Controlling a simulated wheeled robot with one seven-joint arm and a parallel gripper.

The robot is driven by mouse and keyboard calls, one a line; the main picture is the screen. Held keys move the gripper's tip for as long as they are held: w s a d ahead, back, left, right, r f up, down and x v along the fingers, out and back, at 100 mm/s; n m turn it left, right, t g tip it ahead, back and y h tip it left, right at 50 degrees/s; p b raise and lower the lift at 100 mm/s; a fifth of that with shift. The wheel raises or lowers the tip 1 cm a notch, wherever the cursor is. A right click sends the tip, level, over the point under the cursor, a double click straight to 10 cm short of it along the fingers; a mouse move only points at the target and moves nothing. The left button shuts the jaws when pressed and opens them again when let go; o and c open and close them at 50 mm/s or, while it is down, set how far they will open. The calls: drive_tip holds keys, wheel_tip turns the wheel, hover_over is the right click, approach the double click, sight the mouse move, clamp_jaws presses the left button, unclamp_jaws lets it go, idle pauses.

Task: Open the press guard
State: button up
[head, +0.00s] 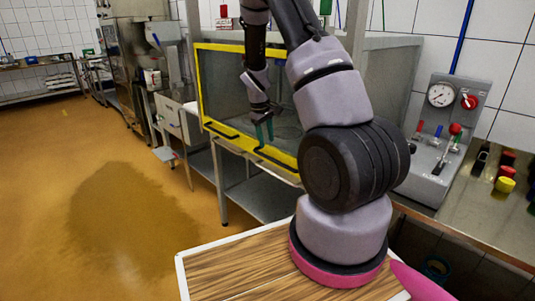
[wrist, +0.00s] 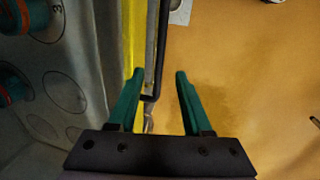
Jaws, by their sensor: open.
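The press guard is a clear panel in a yellow frame (head: 243,48), standing across the front of the press; it looks shut. Black bar handles run along its lower edge, one at the left (head: 221,131) and one further right (head: 276,157). My gripper (head: 264,132) hangs in front of the panel with its teal fingers pointing down. In the wrist view my gripper (wrist: 159,74) is open and empty. The yellow frame (wrist: 136,35) and a black handle bar (wrist: 156,65) lie ahead, the bar between the finger lines, nearer the left finger. I cannot tell whether anything touches.
A control panel (head: 440,135) with a gauge and red knob stands right of the press, on a steel counter with coloured knobs or caps. A wooden-topped surface (head: 235,272) is under my arm. The orange floor (head: 60,190) at left is clear, with a dark wet-looking patch.

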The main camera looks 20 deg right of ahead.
sight(269, 158)
drive_tip(key=f, duration=0.3)
drive_tip(key=d+f, duration=0.1)
drive_tip(key=f, duration=0.3)
drive_tip(key=shift+w+d+f, duration=0.1)
drive_tip(key=shift+w+d, duration=0.1)
clamp_jaws()
idle(1.1)
